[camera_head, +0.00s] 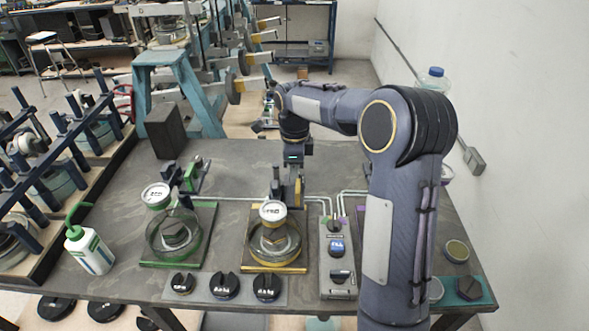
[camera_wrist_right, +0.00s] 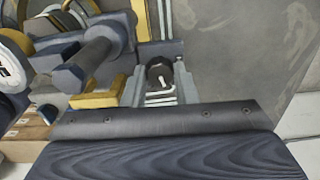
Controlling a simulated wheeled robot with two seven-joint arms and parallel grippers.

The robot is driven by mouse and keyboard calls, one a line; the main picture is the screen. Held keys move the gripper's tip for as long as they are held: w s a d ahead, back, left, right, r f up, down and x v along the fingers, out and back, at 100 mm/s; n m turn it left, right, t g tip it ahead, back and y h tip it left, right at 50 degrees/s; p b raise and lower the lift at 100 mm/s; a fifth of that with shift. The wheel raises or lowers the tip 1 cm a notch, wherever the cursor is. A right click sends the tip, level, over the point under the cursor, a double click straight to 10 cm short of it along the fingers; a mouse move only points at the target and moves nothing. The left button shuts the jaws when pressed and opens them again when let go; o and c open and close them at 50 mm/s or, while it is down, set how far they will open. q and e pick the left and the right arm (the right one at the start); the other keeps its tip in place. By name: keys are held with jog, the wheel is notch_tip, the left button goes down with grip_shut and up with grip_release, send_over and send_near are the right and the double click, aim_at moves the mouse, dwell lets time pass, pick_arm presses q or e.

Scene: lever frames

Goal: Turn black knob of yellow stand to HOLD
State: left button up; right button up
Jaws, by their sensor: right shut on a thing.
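The yellow stand (camera_head: 247,262) stands at the middle of the bench, with a round white gauge (camera_head: 273,212) over a clear dish holding a dark weight. Its dark blue and yellow upright part (camera_head: 291,190) rises behind the gauge. My right gripper (camera_head: 292,165) points down at this upright from behind; its fingertips are hard to make out in the head view. In the right wrist view the black knob (camera_wrist_right: 159,71) has a white mark and sits among grey finger-like parts; my right gripper is shut on it. I cannot read the knob's setting or any HOLD label. My left gripper is not in view.
A similar green stand (camera_head: 212,235) is on the left. Black weights (camera_head: 224,285) line the front edge. A grey box with a blue knob (camera_head: 337,246) stands to the right. A white bottle (camera_head: 88,250) stands front left. The back of the bench is mostly free.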

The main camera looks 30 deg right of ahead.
jog(key=shift+m, duration=0.4)
jog(key=shift+d, duration=0.1)
jog(key=o, duration=1)
